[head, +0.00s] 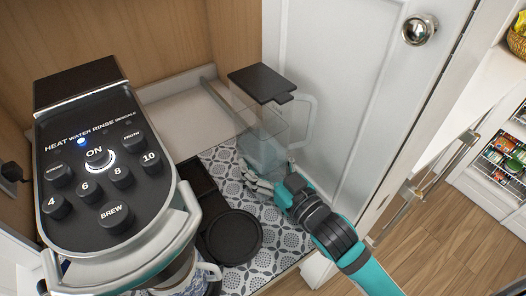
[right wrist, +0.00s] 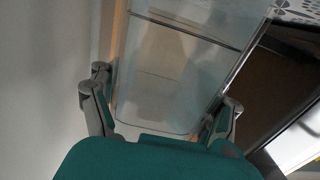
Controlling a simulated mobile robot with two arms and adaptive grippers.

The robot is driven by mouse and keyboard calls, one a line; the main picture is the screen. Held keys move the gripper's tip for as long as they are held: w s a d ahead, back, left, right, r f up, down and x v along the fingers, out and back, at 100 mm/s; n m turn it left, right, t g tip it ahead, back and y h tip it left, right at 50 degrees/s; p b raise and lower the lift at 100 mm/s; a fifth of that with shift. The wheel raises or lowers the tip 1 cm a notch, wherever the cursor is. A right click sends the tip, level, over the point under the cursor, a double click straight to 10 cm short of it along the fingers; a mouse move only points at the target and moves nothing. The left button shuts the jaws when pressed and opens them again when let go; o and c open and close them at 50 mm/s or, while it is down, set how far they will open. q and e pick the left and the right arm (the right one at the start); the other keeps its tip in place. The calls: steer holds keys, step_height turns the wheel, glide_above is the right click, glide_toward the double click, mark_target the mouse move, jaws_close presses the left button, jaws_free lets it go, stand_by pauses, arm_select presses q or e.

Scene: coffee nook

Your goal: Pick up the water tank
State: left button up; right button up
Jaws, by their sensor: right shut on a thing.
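The water tank (head: 262,125) is a clear, tall container with a black lid (head: 262,84) and a side handle. In the head view it is upright, close to the white cabinet door and right of the coffee machine. My right gripper (head: 268,178) is shut on its lower part. In the right wrist view the fingers (right wrist: 160,110) lie on both sides of the clear tank (right wrist: 185,65). I cannot tell whether the tank's bottom touches the patterned mat. My left gripper is not in view.
The coffee machine (head: 100,165) with black knobs stands at the left. A round black plate (head: 233,237) lies on the patterned mat (head: 285,240). Wooden walls stand behind.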

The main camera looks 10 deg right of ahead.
steer(key=shift+r, duration=0.25)
step_height(320, 180, up, 4)
steer(key=p, duration=0.4)
steer(key=shift+f, duration=0.25)
steer(key=shift+s+a, duration=0.1)
steer(key=shift+s, duration=0.1)
steer(key=s+a, duration=0.1)
steer(key=s, duration=0.4)
steer(key=s+a+r+p, duration=0.1)
steer(key=s, duration=0.4)
steer(key=s+a, duration=0.2)
steer(key=s, duration=0.3)
steer(key=shift+a+r+p, duration=0.1)
steer(key=shift+r+p, duration=0.1)
steer(key=shift+p, duration=0.1)
steer(key=shift+a, duration=0.1)
